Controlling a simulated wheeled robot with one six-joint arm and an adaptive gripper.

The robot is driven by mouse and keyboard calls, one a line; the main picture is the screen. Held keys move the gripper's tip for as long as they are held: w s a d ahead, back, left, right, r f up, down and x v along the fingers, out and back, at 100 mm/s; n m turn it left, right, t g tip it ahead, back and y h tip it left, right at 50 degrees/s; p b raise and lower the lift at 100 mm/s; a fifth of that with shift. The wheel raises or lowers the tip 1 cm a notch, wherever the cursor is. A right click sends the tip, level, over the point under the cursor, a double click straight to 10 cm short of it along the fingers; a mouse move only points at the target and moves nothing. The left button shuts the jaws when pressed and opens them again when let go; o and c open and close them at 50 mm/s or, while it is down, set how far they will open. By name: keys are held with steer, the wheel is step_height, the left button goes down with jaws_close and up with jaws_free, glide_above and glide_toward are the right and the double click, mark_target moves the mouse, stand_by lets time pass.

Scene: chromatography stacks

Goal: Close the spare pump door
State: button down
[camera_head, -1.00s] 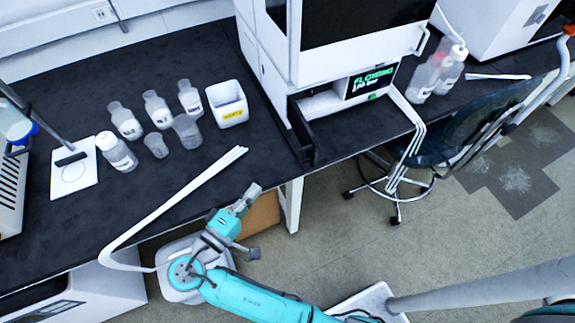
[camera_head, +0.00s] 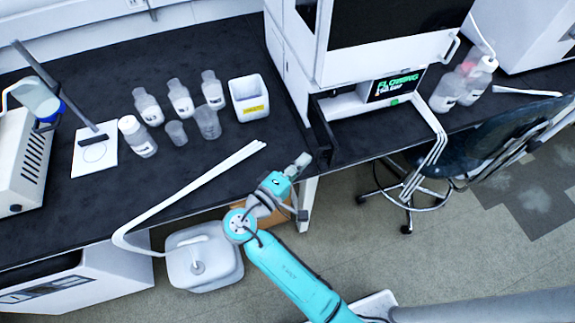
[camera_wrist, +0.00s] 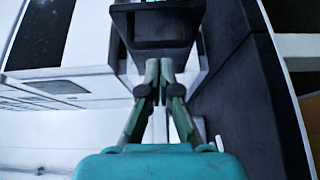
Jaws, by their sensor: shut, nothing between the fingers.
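The white chromatography stack (camera_head: 385,50) stands at the back of the black bench. At its foot is a low module with a lit display (camera_head: 396,87). A dark, open-looking panel (camera_head: 318,135) juts forward at the module's left. It may be the spare pump door, but I cannot tell for sure. My gripper (camera_head: 302,160) is shut and empty over the bench's front edge, just in front of that panel. In the wrist view my gripper (camera_wrist: 160,68) has its fingertips together just below a dark boxy part (camera_wrist: 155,25). I cannot tell whether they touch it.
White tubing (camera_head: 190,190) lies across the bench front left of my gripper. Several bottles and beakers and a white bin (camera_head: 250,97) stand farther back. White tubes (camera_head: 428,150) hang over the edge to the right, near a dark stool (camera_head: 440,150).

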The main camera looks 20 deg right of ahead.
steer(key=shift+s+d, duration=0.15)
steer(key=shift+d, duration=0.35)
steer(key=shift+s+d, duration=0.1)
steer(key=shift+d, duration=0.05)
